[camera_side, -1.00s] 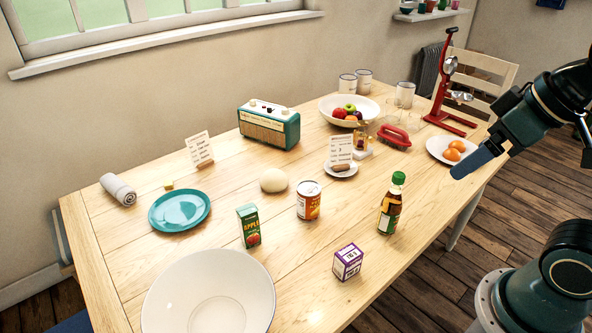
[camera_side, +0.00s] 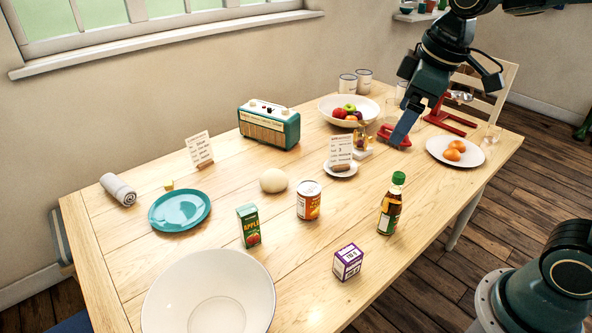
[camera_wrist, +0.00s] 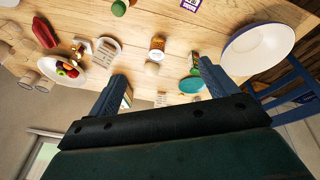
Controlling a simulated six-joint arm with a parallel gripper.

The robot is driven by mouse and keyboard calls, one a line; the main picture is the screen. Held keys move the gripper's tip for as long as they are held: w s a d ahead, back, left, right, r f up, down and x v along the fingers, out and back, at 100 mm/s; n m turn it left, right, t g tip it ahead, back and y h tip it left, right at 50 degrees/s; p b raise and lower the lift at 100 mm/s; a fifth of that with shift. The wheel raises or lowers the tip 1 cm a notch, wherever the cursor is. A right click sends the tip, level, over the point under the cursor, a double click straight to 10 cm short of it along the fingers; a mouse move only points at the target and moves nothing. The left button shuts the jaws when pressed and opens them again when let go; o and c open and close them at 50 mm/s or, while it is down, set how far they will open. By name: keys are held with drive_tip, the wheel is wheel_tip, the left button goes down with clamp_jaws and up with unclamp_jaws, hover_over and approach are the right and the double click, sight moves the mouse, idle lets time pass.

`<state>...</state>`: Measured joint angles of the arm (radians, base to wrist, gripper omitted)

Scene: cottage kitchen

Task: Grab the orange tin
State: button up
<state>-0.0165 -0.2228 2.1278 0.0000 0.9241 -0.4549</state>
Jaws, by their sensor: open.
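The orange tin (camera_side: 308,201) stands upright on the table, with a silver lid and an orange-red label. In the wrist view the tin (camera_wrist: 157,44) shows near the top middle, beyond the fingertips.
A pale dough ball (camera_side: 273,180), a green juice carton (camera_side: 249,226), a purple box (camera_side: 347,262) and a green-capped bottle (camera_side: 391,204) stand around the tin. A large white bowl (camera_side: 172,300) is at the front.

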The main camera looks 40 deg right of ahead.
drive_tip(key=w+f+n+g, duration=0.2)
drive_tip(key=w+f+n, duration=0.4)
drive_tip(key=w, duration=0.7)
drive_tip(key=n+g, duration=0.2)
drive_tip(key=n, duration=0.1)
hover_over(308, 188)
wheel_tip(308, 188, down, 13)
drive_tip(key=shift+f, duration=0.1)
drive_tip(key=shift+f, duration=4.25)
drive_tip(key=shift+f, duration=0.1)
drive_tip(key=shift+d+f, duration=0.15)
drive_tip(key=shift+f, duration=2.35)
